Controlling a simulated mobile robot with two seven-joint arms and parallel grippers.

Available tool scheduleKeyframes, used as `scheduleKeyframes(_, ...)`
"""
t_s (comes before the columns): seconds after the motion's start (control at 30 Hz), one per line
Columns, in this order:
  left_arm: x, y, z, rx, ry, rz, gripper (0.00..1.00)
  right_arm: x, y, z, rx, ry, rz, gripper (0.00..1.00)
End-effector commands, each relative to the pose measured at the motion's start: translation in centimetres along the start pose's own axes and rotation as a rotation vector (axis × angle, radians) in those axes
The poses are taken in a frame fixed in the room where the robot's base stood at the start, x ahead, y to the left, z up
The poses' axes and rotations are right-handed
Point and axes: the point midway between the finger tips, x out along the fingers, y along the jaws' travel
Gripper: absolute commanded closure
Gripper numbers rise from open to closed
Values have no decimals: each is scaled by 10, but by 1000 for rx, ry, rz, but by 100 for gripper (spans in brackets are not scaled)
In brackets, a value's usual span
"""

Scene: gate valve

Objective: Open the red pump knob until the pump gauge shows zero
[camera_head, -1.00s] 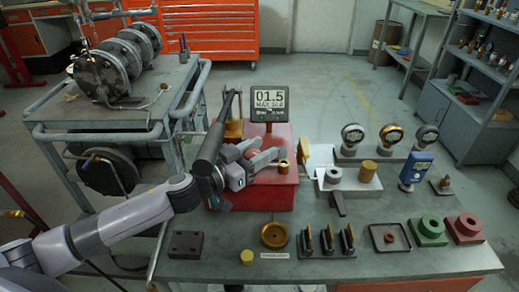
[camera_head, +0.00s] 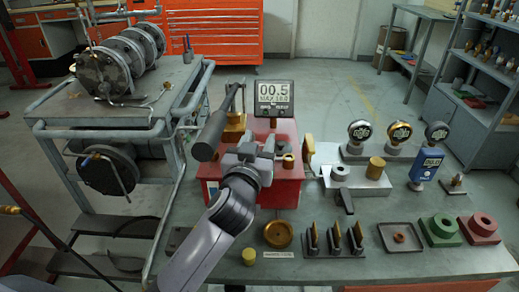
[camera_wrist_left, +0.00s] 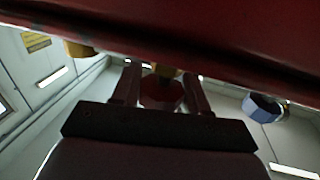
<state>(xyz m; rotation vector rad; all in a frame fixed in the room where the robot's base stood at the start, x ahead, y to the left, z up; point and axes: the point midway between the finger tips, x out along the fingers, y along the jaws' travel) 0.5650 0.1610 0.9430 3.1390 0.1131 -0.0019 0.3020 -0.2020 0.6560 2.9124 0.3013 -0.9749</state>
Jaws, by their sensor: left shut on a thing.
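The red pump (camera_head: 284,193) stands on the bench with its digital gauge (camera_head: 273,97) behind it, and the gauge reads 00.5. My left gripper (camera_head: 261,149) is at the pump's front left, above its body. In the left wrist view, its two fingers (camera_wrist_left: 161,86) are closed on either side of the red knob (camera_wrist_left: 161,95), which has a faceted rim. The red pump body fills the top of that view. In the head view the gripper hides the knob. My right gripper is not in view.
A black-handled pump lever (camera_head: 211,135) rises just left of my gripper. A grey block with brass parts (camera_head: 355,180), several dial gauges (camera_head: 399,132) and a blue gauge (camera_head: 425,166) stand further right.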

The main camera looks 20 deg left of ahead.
Motion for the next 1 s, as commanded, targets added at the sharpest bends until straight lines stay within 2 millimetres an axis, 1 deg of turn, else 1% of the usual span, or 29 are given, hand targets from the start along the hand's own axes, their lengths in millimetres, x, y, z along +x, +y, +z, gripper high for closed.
scheduleKeyframes(0.03,0,0,4,-2,-2,-16,87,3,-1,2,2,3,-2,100)
scheduleKeyframes(0.3,0,-1,2,2,-2,-66,87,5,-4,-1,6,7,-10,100)
scheduleKeyframes(0.73,0,-2,1,4,-1,-72,87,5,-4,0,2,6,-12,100)
scheduleKeyframes(0.77,0,-2,0,4,-1,-72,53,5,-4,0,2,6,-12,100)
scheduleKeyframes(0.8,0,-2,0,4,-1,-72,40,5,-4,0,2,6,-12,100)
scheduleKeyframes(0.83,0,-2,0,3,-1,-71,35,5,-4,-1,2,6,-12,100)
scheduleKeyframes(1.0,0,-1,0,2,0,-71,35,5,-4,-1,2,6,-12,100)
